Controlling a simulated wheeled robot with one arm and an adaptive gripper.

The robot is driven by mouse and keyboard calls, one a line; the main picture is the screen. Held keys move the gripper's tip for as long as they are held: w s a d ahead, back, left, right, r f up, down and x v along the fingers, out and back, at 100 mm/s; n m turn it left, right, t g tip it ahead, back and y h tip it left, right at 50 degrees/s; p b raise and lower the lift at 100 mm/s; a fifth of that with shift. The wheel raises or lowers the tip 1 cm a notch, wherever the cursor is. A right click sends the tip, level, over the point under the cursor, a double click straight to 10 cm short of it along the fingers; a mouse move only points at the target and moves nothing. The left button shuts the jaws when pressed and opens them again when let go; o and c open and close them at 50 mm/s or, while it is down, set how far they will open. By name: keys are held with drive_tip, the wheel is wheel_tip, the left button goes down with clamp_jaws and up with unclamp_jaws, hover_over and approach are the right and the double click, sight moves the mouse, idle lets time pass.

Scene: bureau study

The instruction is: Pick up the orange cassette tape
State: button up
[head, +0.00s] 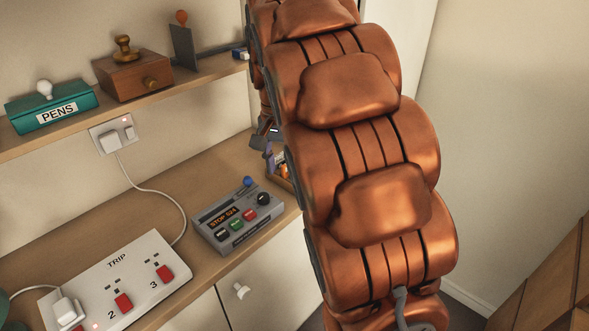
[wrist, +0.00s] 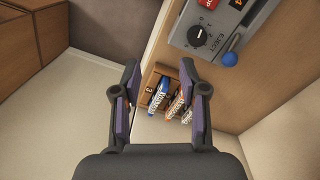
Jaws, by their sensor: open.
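In the wrist view, a small wooden holder (wrist: 149,87) with a "3" on its edge carries upright cassettes. The orange cassette tape (wrist: 176,104) stands between a blue cassette (wrist: 160,97) and a white-and-blue one (wrist: 187,116), close to my right finger and partly covered by it. My gripper (wrist: 160,68) is open and empty, its purple-padded fingers apart on either side of the holder. In the head view, only a sliver of my gripper (head: 270,156) and of the holder (head: 281,176) shows; my copper arm hides the rest.
A grey cassette deck (head: 236,217) with a blue-knobbed eject lever sits on the desk beside the holder. A white switch box (head: 117,272) lies further left. A shelf (head: 190,83) above carries a pens box and a wooden box. A wall is close by on the right.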

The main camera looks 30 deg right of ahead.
drive_tip(key=w+d+f+m, duration=0.1)
drive_tip(key=w+d, duration=0.3)
drive_tip(key=w+d+f+m, duration=0.1)
drive_tip(key=w+d+m, duration=0.1)
drive_tip(key=w+d, duration=0.1)
drive_tip(key=w+d+f+m+b, duration=0.1)
drive_tip(key=w+d+m, duration=0.1)
drive_tip(key=w+d, duration=0.2)
drive_tip(key=shift+w+d+f+t, duration=0.1)
drive_tip(key=shift+w+d+t, duration=0.2)
drive_tip(key=shift+w, duration=0.25)
drive_tip(key=shift+s+a+f+p, duration=0.1)
drive_tip(key=shift+f+p, duration=0.55)
drive_tip(key=shift+f, duration=1.3)
drive_tip(key=shift+s+a+f+p, duration=0.1)
drive_tip(key=shift+f+p, duration=0.5)
drive_tip(key=shift+f, duration=1.3)
drive_tip(key=shift+c, duration=0.2)
clamp_jaws()
